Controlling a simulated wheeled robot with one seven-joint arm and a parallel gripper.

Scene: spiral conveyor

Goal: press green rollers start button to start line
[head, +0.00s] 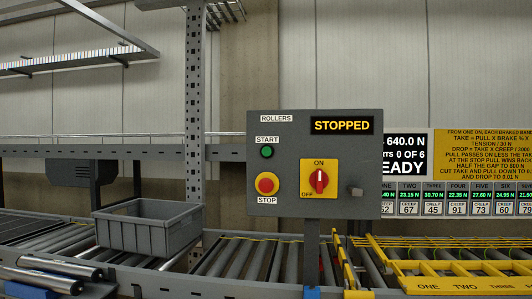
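The green start button (266,152) sits under the START label on the upper left of a grey control panel (285,187) labelled ROLLERS. A red stop button (267,183) on a yellow surround is below it, above the STOP label. A red rotary switch (319,181) on a yellow plate is upright, with ON above and OFF at lower left. The display (342,126) at the upper right of the panel reads STOPPED. My gripper is not in view, and nothing covers the buttons.
The panel stands on a post (312,250) in front of the roller conveyor (236,259). A grey crate (150,233) rests on the conveyor at left. Yellow rails (440,244) and a numbered board (464,199) are at right. A metal upright (195,90) stands behind.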

